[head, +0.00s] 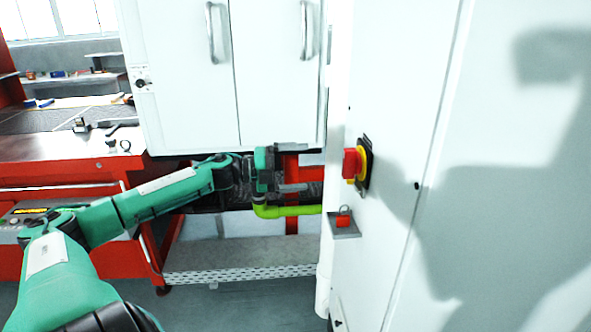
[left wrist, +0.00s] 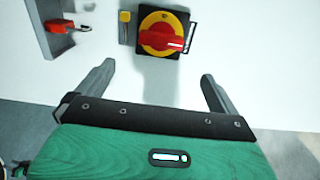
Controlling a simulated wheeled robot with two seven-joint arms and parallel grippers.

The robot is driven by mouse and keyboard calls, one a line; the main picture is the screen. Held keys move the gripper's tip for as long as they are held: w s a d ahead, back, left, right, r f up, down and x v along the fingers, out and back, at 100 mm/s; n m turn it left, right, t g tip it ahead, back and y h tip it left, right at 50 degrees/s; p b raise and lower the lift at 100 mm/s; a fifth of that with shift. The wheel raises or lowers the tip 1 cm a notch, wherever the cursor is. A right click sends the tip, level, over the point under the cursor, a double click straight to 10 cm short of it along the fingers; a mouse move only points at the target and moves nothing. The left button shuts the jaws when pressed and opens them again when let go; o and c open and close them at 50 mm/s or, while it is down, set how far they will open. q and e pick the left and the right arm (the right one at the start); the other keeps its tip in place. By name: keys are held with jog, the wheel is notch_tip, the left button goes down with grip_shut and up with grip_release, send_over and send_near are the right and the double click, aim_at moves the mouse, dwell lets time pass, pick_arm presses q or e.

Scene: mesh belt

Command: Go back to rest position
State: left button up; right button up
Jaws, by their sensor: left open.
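My left gripper (head: 302,168) reaches in from the left in the head view, its fingers pointing right toward a white cabinet panel. It is open and empty, with a gap between its fingertips and the panel. It also shows in the left wrist view (left wrist: 157,76), its two fingers spread wide. A red rotary switch (head: 351,163) on a yellow and black plate faces the gripper. In the left wrist view the switch (left wrist: 165,38) lies beyond and between the fingers, apart from them, its handle roughly horizontal. My right gripper is not in view.
A red padlock (head: 343,220) sits on a small grey bracket (head: 347,233) below the switch. A small yellow tag (left wrist: 125,26) is beside the switch. A white double-door cabinet (head: 190,90) hangs above my forearm. A red workbench (head: 70,160) stands at left.

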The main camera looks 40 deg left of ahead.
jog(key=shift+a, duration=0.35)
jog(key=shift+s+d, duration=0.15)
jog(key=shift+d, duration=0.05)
